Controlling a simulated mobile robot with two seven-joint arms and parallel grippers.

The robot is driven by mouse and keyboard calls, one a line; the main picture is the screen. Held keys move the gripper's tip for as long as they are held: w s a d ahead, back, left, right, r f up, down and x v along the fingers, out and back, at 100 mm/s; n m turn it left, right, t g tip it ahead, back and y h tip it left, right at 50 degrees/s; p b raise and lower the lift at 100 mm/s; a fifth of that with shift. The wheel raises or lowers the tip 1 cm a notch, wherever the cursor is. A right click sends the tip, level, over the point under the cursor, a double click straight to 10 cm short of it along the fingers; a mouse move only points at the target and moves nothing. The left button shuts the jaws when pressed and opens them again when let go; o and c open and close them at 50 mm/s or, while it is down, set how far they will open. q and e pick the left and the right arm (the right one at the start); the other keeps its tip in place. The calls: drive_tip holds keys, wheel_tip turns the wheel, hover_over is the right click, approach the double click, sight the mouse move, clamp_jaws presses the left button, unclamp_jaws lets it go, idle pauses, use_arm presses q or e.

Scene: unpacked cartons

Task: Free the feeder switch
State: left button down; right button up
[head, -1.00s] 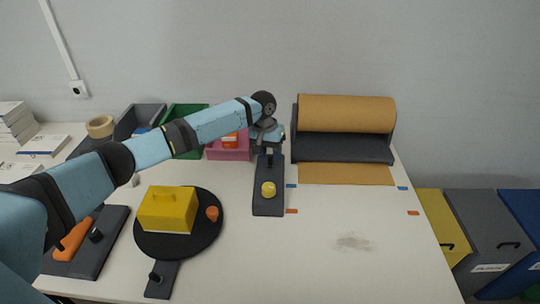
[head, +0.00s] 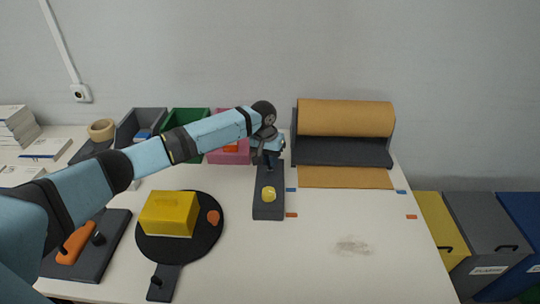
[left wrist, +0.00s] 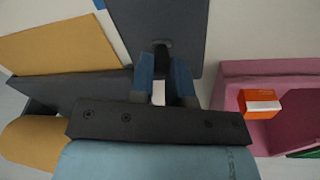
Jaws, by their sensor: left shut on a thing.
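My left gripper (head: 270,167) is over the slab's far end, shut on the black peg that stands there. In the left wrist view the blue fingers (left wrist: 161,62) close around the dark peg (left wrist: 161,48), mostly hidden between them; the slab (left wrist: 160,20) shows beyond. I cannot tell which part is the feeder switch. A black round board (head: 150,248) with a handle and peg carries a yellow block (head: 169,214) and an orange piece (head: 213,217). My right gripper is not in view.
A brown paper roll (head: 346,117) on a dark stand is right of my gripper. A pink bin (head: 228,157) holding an orange-and-white box (left wrist: 262,102) is to its left. A dark board (head: 97,260) with an orange handle lies front left.

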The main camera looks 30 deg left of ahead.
use_arm(q)
drive_tip(key=t+p, duration=0.1)
drive_tip(key=p, duration=0.1)
drive_tip(key=shift+s+d+r+y+p, duration=0.1)
drive_tip(key=shift+s+r+y+p, duration=0.2)
drive_tip(key=shift+s+r+p, duration=0.1)
drive_tip(key=shift+s+d+t+y+p, duration=0.15)
drive_tip(key=shift+t+p, duration=0.25)
drive_tip(key=shift+p, duration=0.25)
drive_tip(key=shift+s+t+y+p, duration=0.15)
drive_tip(key=shift+t+p, duration=0.25)
drive_tip(key=shift+p, duration=0.2)
drive_tip(key=shift+s+d+f+t+y+p, duration=0.15)
drive_tip(key=shift+t+y+p, duration=0.1)
drive_tip(key=shift+t+p, duration=0.3)
drive_tip(key=shift+s+d+f+t+y+p, duration=0.15)
drive_tip(key=shift+t+y+p, duration=0.1)
drive_tip(key=shift+t+p, duration=0.25)
drive_tip(key=shift+s+f+t+y+p, duration=0.25)
drive_tip(key=shift+t+y+p, duration=0.15)
drive_tip(key=shift+t, duration=0.35)
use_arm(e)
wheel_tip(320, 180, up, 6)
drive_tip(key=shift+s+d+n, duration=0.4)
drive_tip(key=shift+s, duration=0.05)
use_arm(q)
drive_tip(key=shift+t, duration=0.3)
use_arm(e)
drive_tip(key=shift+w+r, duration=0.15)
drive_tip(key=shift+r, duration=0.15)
